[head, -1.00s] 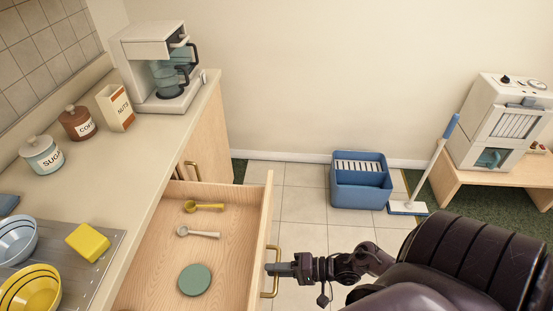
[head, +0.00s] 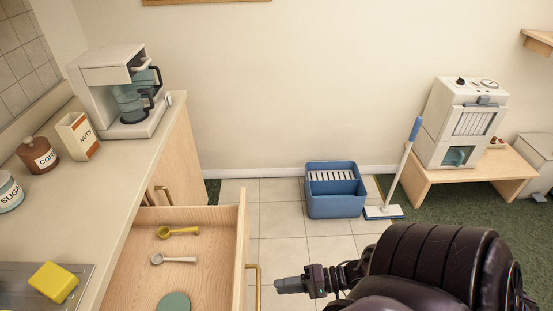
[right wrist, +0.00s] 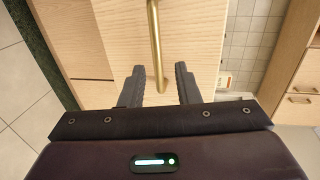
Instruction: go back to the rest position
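My right gripper (head: 279,286) is at the bottom middle of the head view, a little right of the open drawer's brass handle (head: 253,287). In the right wrist view, its two dark fingers (right wrist: 160,72) are apart with nothing held between them. The handle (right wrist: 155,40) shows just beyond the fingertips, in front of the pale wooden drawer front. The drawer (head: 205,217) stands pulled out from the counter. My left gripper is not in view.
In the drawer lie a yellow scoop (head: 178,231), a pale spoon (head: 174,259) and a green disc (head: 174,302). A blue bin (head: 335,204), a mop (head: 383,211) and a low wooden bench (head: 470,171) stand beyond. Tiled floor between drawer and bin is clear.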

